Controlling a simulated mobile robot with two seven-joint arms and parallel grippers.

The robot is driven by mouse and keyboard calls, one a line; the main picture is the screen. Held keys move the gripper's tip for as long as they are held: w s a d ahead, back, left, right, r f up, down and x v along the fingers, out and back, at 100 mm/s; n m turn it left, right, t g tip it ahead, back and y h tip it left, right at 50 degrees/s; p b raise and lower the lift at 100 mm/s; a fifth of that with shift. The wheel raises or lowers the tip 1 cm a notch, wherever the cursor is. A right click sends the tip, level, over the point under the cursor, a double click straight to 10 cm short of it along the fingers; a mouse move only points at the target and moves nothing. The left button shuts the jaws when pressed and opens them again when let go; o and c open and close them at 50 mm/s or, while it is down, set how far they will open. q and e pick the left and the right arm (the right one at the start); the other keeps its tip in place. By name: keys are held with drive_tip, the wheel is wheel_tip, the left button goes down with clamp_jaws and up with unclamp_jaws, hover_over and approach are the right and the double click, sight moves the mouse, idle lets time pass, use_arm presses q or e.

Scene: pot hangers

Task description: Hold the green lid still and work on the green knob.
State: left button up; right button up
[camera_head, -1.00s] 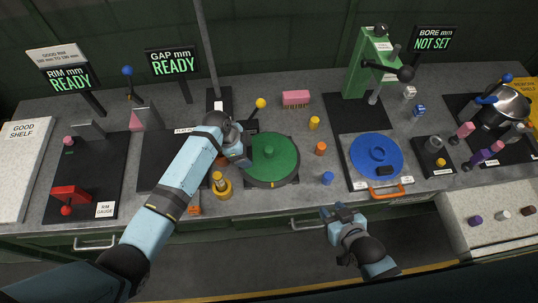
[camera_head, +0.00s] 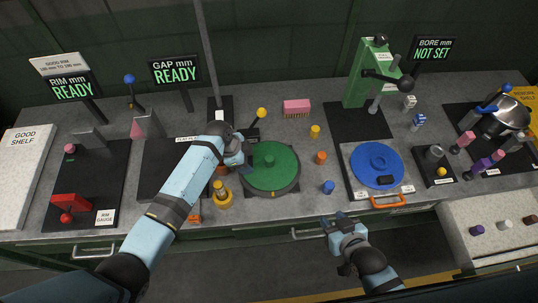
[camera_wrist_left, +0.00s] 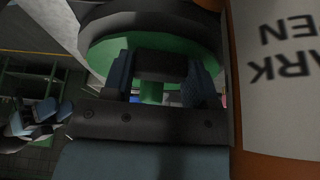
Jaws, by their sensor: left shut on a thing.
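The green lid (camera_head: 285,181) lies flat in the middle of the bench on a dark plate, with the green knob (camera_head: 268,160) standing at its centre. My left gripper (camera_head: 244,163) reaches in from the left and is shut on the left edge of the lid. In the left wrist view, its two fingers (camera_wrist_left: 160,80) straddle the lid's dark rim, and the green underside or top (camera_wrist_left: 152,44) shows beyond them; which face cannot be told. The exact contact is partly hidden. My right gripper (camera_head: 338,221) is open and empty in front of the bench edge, apart from the lid.
A yellow-ringed post (camera_head: 222,192) stands close left of the lid. Small orange (camera_head: 321,157) and blue (camera_head: 328,187) pieces sit to its right. A blue lid (camera_head: 374,175) and a green press (camera_head: 365,75) stand further right. The bench between the small pieces is bare.

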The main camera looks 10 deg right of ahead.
use_arm(q)
drive_tip(key=o, duration=1.4)
drive_tip(key=shift+r, duration=0.1)
drive_tip(key=v, duration=1.2)
drive_tip(key=s+a+r+n+t+y, duration=0.25)
drive_tip(key=s+a+n, duration=0.65)
drive_tip(key=s, duration=0.5)
drive_tip(key=s+a+r+n+t+y, duration=0.15)
drive_tip(key=s+a+r+n, duration=0.25)
drive_tip(key=s+a+n, duration=0.65)
drive_tip(key=d+f+m+t, duration=0.1)
drive_tip(key=d+f+t, duration=0.1)
drive_tip(key=f, duration=0.3)
drive_tip(key=w+d+f+m+t+h, duration=0.1)
drive_tip(key=d+f+t, duration=0.1)
drive_tip(key=f, duration=0.3)
drive_tip(key=d+f+m+t+h, duration=0.1)
drive_tip(key=f+t, duration=0.2)
drive_tip(key=f, duration=0.2)
drive_tip(key=shift+w+d, duration=0.2)
drive_tip(key=shift+d, duration=0.2)
